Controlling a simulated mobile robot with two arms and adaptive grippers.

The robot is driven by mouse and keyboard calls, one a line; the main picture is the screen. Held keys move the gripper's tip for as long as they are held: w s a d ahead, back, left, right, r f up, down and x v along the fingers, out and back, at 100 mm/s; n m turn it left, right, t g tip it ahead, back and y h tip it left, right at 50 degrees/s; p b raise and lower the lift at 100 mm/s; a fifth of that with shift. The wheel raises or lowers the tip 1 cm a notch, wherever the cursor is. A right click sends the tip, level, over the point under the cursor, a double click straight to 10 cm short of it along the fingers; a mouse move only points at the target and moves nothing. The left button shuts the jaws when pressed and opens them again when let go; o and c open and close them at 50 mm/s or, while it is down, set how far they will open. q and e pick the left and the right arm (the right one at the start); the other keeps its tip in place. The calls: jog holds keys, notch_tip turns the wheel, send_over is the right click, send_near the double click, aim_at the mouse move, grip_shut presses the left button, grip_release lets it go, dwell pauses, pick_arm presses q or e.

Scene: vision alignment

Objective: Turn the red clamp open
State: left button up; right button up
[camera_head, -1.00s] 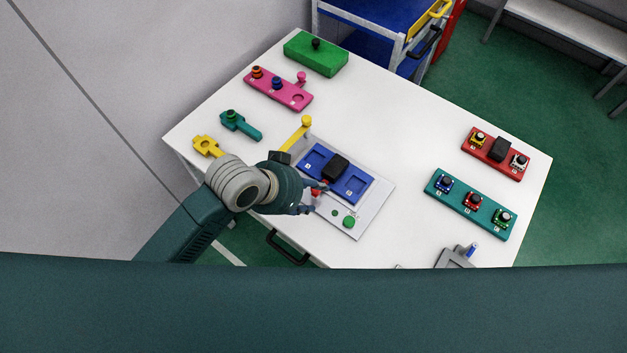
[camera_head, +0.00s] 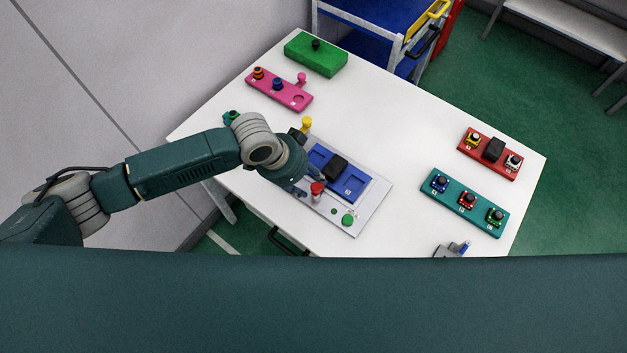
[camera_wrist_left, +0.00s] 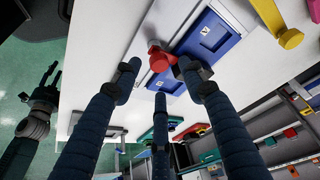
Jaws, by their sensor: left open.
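The red clamp (camera_head: 317,188) is at the front edge of the blue block (camera_head: 352,186) on a light grey plate (camera_head: 372,216). Its round red knob appears raised above the plate. In the wrist view the red clamp (camera_wrist_left: 158,60) shows between and just beyond my left fingertips, next to the blue block (camera_wrist_left: 212,38). My left gripper (camera_head: 310,183) is open close beside the clamp, and its spread fingers also show in the wrist view (camera_wrist_left: 158,77). Contact cannot be told. My right gripper (camera_wrist_left: 45,88) hangs off to the left in the wrist view, fingers apart.
Pink (camera_head: 292,97), green (camera_head: 317,57), teal (camera_head: 458,204) and red (camera_head: 498,164) blocks stand around the white table (camera_head: 395,125).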

aim_at(316, 186)
pick_arm(q)
jog(key=shift+x, duration=2)
grip_shut()
